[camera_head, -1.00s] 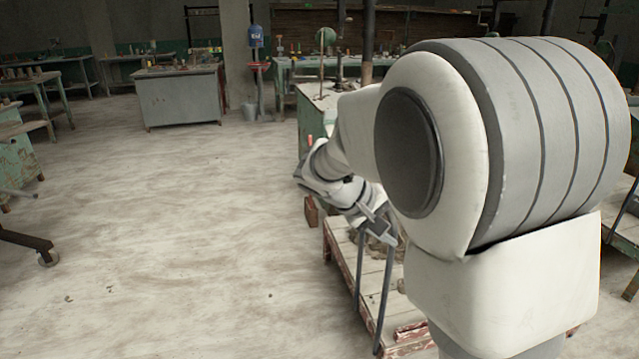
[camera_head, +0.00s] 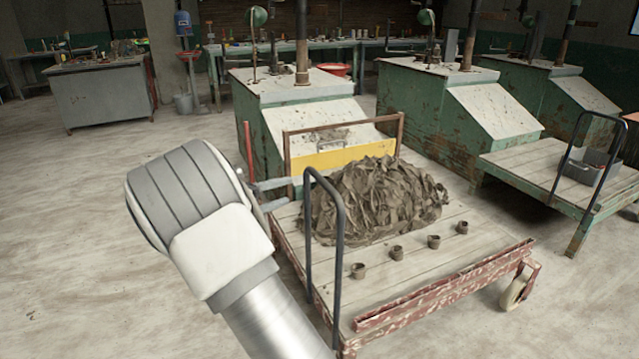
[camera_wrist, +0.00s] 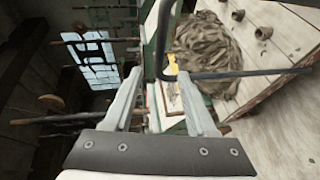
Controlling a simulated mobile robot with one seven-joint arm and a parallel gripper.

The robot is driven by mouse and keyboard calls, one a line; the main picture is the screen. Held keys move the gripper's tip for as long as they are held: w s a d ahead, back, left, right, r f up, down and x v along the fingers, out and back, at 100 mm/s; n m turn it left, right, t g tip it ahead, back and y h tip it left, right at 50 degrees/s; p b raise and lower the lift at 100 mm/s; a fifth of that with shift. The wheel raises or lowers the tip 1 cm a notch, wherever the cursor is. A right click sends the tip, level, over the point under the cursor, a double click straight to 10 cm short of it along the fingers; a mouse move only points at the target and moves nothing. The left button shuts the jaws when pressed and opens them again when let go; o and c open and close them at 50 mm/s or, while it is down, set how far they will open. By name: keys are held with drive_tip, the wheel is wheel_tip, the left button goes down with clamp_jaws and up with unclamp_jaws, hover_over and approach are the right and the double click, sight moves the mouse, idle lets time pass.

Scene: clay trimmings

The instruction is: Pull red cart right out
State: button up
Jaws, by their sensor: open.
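The red cart (camera_head: 455,292) stands in the middle of the head view, with a worn red frame and pale plank deck. A black hoop handle (camera_head: 340,225) rises at its left side; its bent bar also shows in the wrist view (camera_wrist: 235,74). A heap of grey-brown clay trimmings (camera_head: 375,200) and several small clay pots lie on the deck. My gripper (camera_head: 296,192) is open at the cart's left side, its fingers pointing toward the handle. In the wrist view the handle's bend appears between the fingertips (camera_wrist: 160,74); I cannot tell whether they surround it.
Green machine benches (camera_head: 300,95) stand close behind the cart. A second, green cart (camera_head: 530,175) with a black handle and grey tub stands at the right. A red post (camera_head: 249,152) stands behind my gripper. The floor at left (camera_head: 80,230) is clear.

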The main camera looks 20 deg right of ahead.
sight(318, 182)
drive_tip(key=b+x, duration=0.2)
drive_tip(key=x, duration=1.2)
drive_tip(key=shift+w+d+f+b, duration=0.1)
drive_tip(key=shift+d+f+b, duration=0.1)
drive_tip(key=shift+d+b, duration=0.15)
clamp_jaws()
idle(0.6)
